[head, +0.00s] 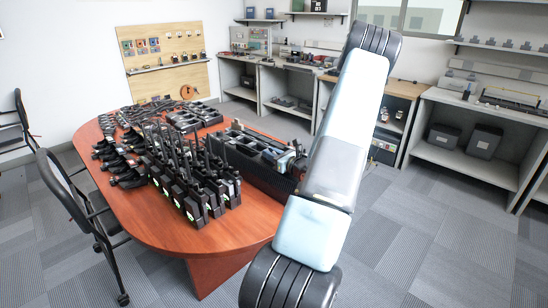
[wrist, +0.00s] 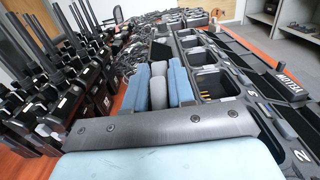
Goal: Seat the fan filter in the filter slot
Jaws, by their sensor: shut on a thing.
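My gripper (wrist: 159,70) shows in the wrist view as two blue fingers. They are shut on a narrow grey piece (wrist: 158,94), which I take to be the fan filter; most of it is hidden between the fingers. The gripper is over or beside a long black charger unit (wrist: 215,80) with a row of open pockets. I cannot pick out the filter slot. In the head view the charger (head: 250,158) lies on the table's right side, and my gripper (head: 287,160) is at its right end, partly hidden by my arm.
Several upright black radios with antennas (head: 190,175) crowd the wooden table (head: 225,235), and stand left of the gripper in the wrist view (wrist: 45,100). More radios and trays lie further back. Chairs (head: 75,205) stand at left. Shelved benches (head: 470,160) line the walls. The floor at right is clear.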

